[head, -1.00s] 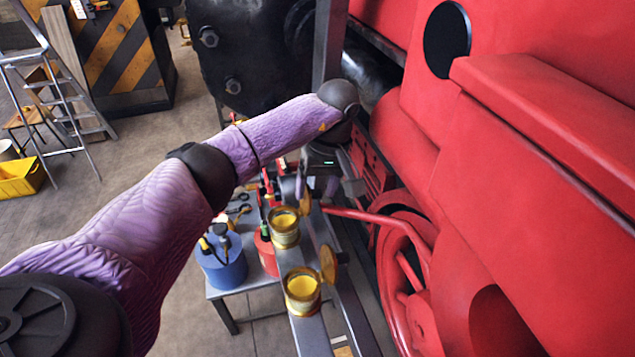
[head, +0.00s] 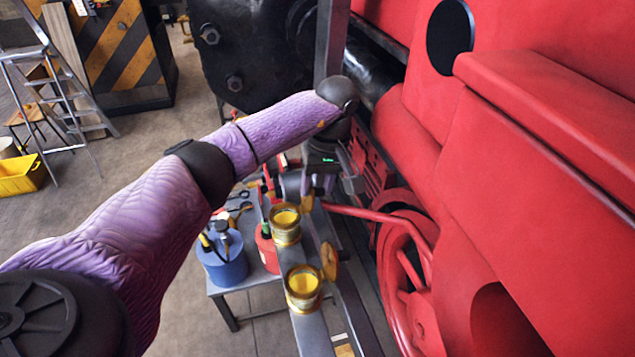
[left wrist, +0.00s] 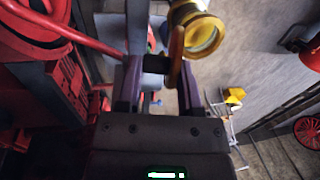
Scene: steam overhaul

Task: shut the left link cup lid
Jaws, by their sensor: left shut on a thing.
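Two brass cups with yellow insides stand on a grey rod in the head view, a far cup (head: 285,226) and a near cup (head: 303,284). The near cup's round brass lid (head: 329,262) stands open on its right side. The far cup's lid (head: 307,202) stands upright at its right rim. My left gripper (left wrist: 158,82) is at the far cup, shut on its lid (left wrist: 176,57); a short dark piece lies between the fingers beside the lid. The far cup (left wrist: 203,35) shows its open mouth in the left wrist view. My right gripper is out of view.
The red engine side (head: 540,200) and a red spoked wheel (head: 408,275) are close on the right. A small table (head: 262,277) with a blue can (head: 222,258) and a red can (head: 267,250) stands left of the cups.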

